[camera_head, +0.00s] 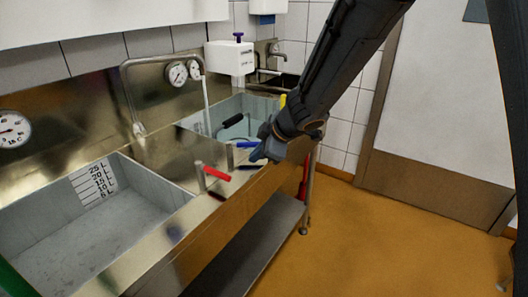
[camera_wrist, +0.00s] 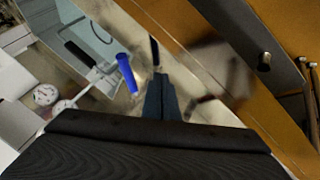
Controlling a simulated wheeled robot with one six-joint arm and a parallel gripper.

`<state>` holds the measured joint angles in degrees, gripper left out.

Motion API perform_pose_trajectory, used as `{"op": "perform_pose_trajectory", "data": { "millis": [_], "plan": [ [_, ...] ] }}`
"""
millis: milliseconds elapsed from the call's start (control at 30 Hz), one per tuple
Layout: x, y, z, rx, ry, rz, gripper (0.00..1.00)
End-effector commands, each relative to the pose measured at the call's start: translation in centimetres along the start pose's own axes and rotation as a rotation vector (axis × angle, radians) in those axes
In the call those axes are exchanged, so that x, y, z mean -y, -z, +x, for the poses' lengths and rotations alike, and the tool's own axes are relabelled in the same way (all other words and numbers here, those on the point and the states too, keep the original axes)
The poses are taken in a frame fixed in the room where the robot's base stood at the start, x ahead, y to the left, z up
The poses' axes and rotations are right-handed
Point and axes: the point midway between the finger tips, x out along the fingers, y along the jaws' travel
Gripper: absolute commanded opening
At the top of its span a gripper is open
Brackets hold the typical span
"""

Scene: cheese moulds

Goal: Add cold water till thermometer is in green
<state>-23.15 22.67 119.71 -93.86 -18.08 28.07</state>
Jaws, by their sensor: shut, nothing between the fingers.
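A blue lever handle (camera_head: 247,144) and a red lever handle (camera_head: 217,174) sit on the steel counter's front edge. My gripper (camera_head: 262,154) is shut and empty, its tips close beside the blue handle. In the wrist view, the blue handle (camera_wrist: 127,73) is left of my shut fingers (camera_wrist: 160,90); I cannot tell if they touch. Two round dials (camera_head: 178,73) are on the back wall behind the spout; their readings are too small to read. A larger dial marked C (camera_head: 14,128) is at the far left. A pale vertical line below the spout (camera_head: 205,105) may be water.
An empty-looking steel basin (camera_head: 100,225) with a litre scale is at left. A second basin (camera_head: 240,108) at the back holds a black-handled tool (camera_head: 231,122). A shelf (camera_head: 250,250) runs below. The orange floor (camera_head: 390,235) is clear.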

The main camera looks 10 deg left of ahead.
Motion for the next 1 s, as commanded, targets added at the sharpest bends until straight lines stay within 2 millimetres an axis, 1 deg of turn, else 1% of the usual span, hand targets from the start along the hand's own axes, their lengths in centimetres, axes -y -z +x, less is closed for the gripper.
{"op": "perform_pose_trajectory", "data": {
  "millis": [33, 100, 300, 433, 1000],
  "plan": [
    [-1.0, 0.1, 0.2, 0.0, -0.001, 0.001, 0.0],
    [-2.0, 0.3, 0.4, 0.0, -0.001, 0.0, 0.0],
    [-3.5, 0.4, 1.0, 0.0, -0.001, 0.0, 0.0],
    [-3.8, 0.4, 1.2, 0.0, 0.0, 0.0, 0.0],
    [-3.8, 0.7, 1.3, -0.008, 0.008, -0.014, 0.0]
  ]
}}
